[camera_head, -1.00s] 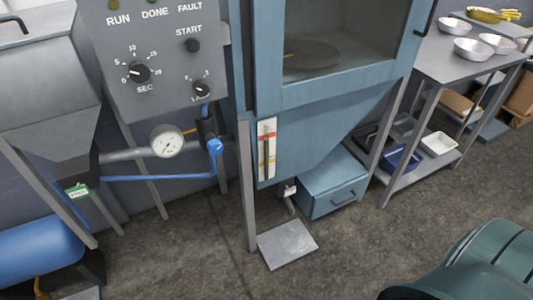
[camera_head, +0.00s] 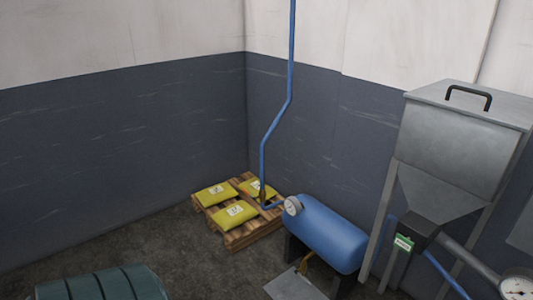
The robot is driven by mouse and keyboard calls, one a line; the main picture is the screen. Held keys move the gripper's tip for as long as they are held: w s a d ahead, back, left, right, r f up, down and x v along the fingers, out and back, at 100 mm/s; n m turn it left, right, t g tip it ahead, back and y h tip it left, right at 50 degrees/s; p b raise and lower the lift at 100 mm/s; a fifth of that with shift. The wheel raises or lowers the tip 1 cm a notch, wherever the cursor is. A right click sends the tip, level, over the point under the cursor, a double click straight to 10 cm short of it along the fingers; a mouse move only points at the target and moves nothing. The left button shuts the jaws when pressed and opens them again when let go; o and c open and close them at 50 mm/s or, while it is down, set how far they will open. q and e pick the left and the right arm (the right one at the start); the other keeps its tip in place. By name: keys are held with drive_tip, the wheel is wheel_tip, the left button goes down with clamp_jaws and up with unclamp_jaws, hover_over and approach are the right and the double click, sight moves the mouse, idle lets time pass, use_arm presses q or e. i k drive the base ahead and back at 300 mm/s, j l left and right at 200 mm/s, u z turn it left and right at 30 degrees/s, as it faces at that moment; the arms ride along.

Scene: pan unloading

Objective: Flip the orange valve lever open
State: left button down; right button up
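A small orange-yellow part (camera_head: 306,261) shows under the blue tank (camera_head: 322,234), near a grey plate on the floor. It is too small to tell whether it is the valve lever or how it is turned. A small brownish fitting (camera_head: 262,191) sits on the blue pipe (camera_head: 264,150) just above the pallet; its shape is unclear. Neither of my grippers is in view.
A wooden pallet (camera_head: 236,240) with yellow sacks (camera_head: 234,213) stands in the corner. A grey plate (camera_head: 294,285) lies before the tank.

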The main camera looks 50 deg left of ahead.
sight(254, 198)
drive_tip(key=i+j+u, duration=0.2)
drive_tip(key=j, duration=0.6)
drive_tip(key=i+j+u, duration=0.15)
drive_tip(key=i+j, duration=0.3)
drive_tip(key=j, duration=0.35)
drive_tip(key=i+j+u, duration=0.2)
drive_tip(key=i+j, duration=0.2)
drive_tip(key=j, duration=0.3)
drive_tip(key=i+j+u, duration=0.2)
drive_tip(key=i+j, duration=0.25)
drive_tip(key=j, duration=0.25)
drive_tip(key=i+j+u, duration=0.15)
drive_tip(key=i+j, duration=0.35)
drive_tip(key=j, duration=0.05)
